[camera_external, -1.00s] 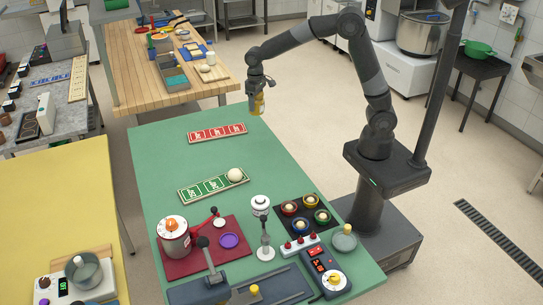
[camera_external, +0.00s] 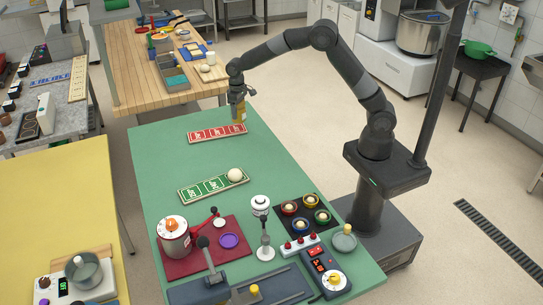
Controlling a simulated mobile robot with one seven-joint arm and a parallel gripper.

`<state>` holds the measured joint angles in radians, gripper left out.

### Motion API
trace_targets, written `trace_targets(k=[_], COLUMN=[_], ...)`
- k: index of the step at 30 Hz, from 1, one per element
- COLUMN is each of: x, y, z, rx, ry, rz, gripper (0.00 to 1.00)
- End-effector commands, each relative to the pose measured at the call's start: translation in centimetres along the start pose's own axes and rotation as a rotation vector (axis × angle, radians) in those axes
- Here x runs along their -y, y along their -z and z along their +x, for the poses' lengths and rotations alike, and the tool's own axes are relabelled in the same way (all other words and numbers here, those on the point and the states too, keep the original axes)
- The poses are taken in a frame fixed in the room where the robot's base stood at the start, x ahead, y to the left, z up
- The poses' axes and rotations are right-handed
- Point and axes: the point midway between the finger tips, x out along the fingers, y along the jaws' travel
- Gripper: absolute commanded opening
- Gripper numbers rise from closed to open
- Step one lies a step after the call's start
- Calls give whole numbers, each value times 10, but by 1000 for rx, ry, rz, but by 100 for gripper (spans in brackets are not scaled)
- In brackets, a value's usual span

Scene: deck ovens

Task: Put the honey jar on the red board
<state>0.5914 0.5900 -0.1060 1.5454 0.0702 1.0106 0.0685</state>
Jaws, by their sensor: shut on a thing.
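My gripper (camera_external: 239,106) is shut on the honey jar (camera_external: 239,114), a small amber-yellow jar. It holds the jar upright at the right end of the red board (camera_external: 205,134), near the far edge of the green table. I cannot tell whether the jar's bottom touches the board. The red board is a flat strip with pale markings, and its left and middle parts are bare.
A green board (camera_external: 203,189) with a pale round ball (camera_external: 235,175) on it lies nearer on the green table (camera_external: 165,150). A dark red mat, a white stand and a dark tray with several bowls fill the front. A wooden table (camera_external: 130,80) stands behind.

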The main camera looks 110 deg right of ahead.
Motion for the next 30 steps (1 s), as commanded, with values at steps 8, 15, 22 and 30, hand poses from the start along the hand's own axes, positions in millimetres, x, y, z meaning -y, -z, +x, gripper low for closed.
trace_targets(k=[8,15,22,30], x=[14,13,14,14], y=[5,5,5,5], z=[14,46,48,51], rx=[-1,0,-2,0], ry=[0,0,0,0], rz=[1,1,1,1], gripper=[27,27,27,74])
